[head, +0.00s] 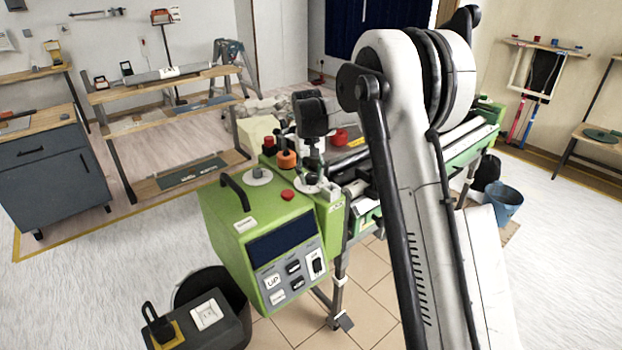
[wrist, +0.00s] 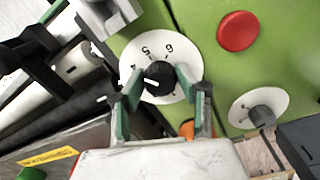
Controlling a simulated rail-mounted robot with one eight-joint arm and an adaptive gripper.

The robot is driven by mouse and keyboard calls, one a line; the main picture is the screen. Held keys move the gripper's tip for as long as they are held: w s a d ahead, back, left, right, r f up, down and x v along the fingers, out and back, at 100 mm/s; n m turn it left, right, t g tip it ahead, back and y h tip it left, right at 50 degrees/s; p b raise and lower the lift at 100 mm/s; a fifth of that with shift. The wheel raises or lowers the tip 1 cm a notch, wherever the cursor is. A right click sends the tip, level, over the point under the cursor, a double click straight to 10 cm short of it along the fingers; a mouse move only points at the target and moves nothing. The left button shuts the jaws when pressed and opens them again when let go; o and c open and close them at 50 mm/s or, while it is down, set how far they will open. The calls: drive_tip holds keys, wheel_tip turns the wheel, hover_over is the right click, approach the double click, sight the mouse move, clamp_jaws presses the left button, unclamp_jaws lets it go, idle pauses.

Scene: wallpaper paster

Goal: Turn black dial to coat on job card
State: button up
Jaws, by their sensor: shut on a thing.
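The black dial (wrist: 158,78) sits on a white round scale plate (wrist: 188,60) on the green machine, with 4, 5 and 6 readable in the wrist view. Its white pointer mark points left, near the 4. My gripper (wrist: 156,92) has its green-padded fingers on both sides of the dial and is shut on it. In the head view my gripper (head: 314,178) reaches down onto the top of the green machine (head: 225,215), and the dial itself is hidden there. I cannot make out a job card in either view.
A red button (wrist: 239,31) and a grey knob (wrist: 262,115) on a white disc are beside the dial. Rollers and frame extend behind my arm.

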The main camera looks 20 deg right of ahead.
sight(310, 177)
drive_tip(key=shift+n, duration=0.7)
drive_tip(key=o, duration=1.1)
drive_tip(key=shift+r, duration=0.15)
drive_tip(key=r, duration=1.1)
drive_tip(key=shift+s+a+r, duration=0.1)
drive_tip(key=shift+a+r, duration=0.2)
drive_tip(key=shift+r, duration=0.1)
